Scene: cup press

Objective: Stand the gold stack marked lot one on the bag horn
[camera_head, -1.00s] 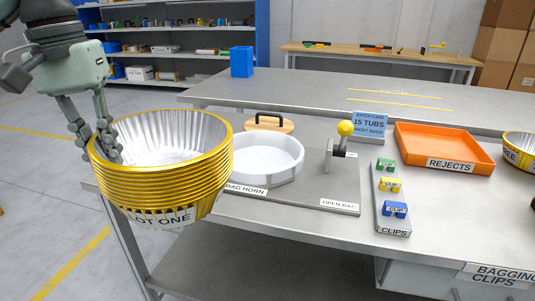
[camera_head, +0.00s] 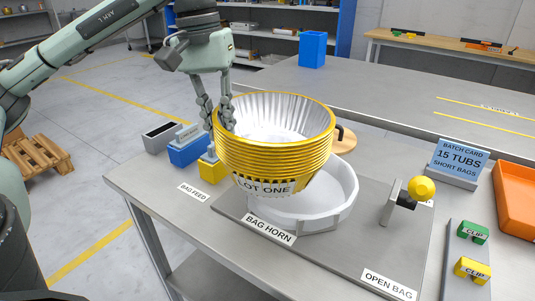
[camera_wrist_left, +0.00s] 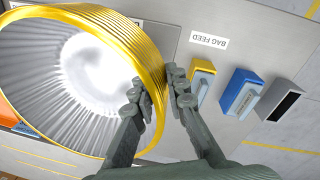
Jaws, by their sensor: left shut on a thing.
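The gold stack (camera_head: 275,160) of nested tubs, with gold rims, silvery ribbed insides and a "LOT ONE" label, is held upright by its left wall. My left gripper (camera_head: 221,125) is shut on that wall, one finger inside and one outside. The stack also shows in the left wrist view (camera_wrist_left: 135,45), with the fingertips (camera_wrist_left: 163,95) at its rim. My right gripper is not in view.
The yellow-knobbed lever (camera_head: 422,190) stands right of the horn on the plate. Bag feed boxes (camera_head: 188,148) sit left of the stack. A batch card (camera_head: 459,160), clip strip (camera_head: 467,255) and orange rejects tray (camera_head: 516,205) are at right. A wooden-lidded item is partly hidden behind.

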